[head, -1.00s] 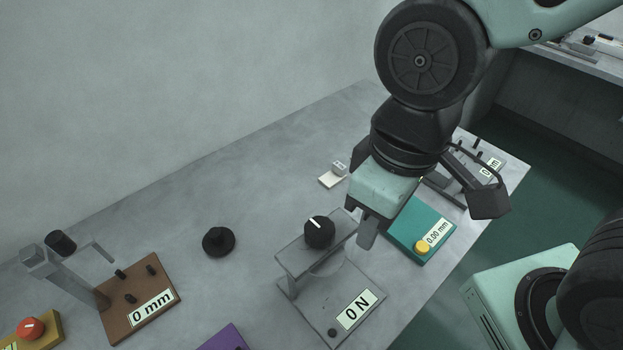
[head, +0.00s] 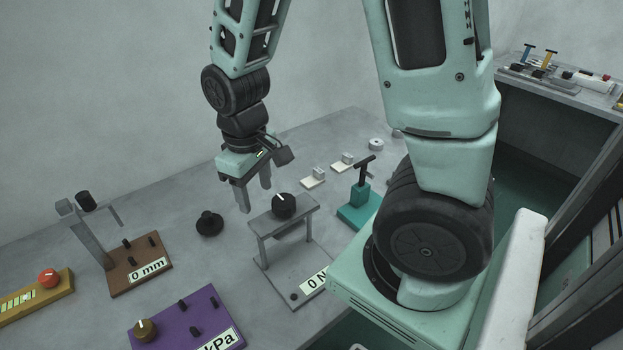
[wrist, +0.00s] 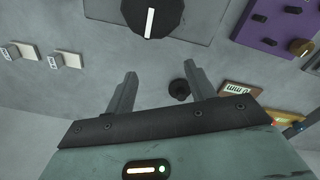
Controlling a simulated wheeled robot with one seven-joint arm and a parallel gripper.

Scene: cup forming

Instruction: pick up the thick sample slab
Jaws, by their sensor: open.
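Two small pale slabs, each with a small upright tag, lie on the grey bench: one nearer (head: 313,183) and one farther right (head: 340,166). Both also show at the left edge of the wrist view, the first (wrist: 27,55) and the second (wrist: 70,62). The tags are too small to read, and I cannot tell which slab is the thick one. My gripper (head: 256,196) is open and empty, to the left of the slabs in the head view.
A grey press with a black knob (head: 284,205) stands close by the gripper. A black knob-like piece (head: 209,224), a brown gauge (head: 140,275), a purple panel (head: 188,318) and a teal device (head: 360,205) stand around.

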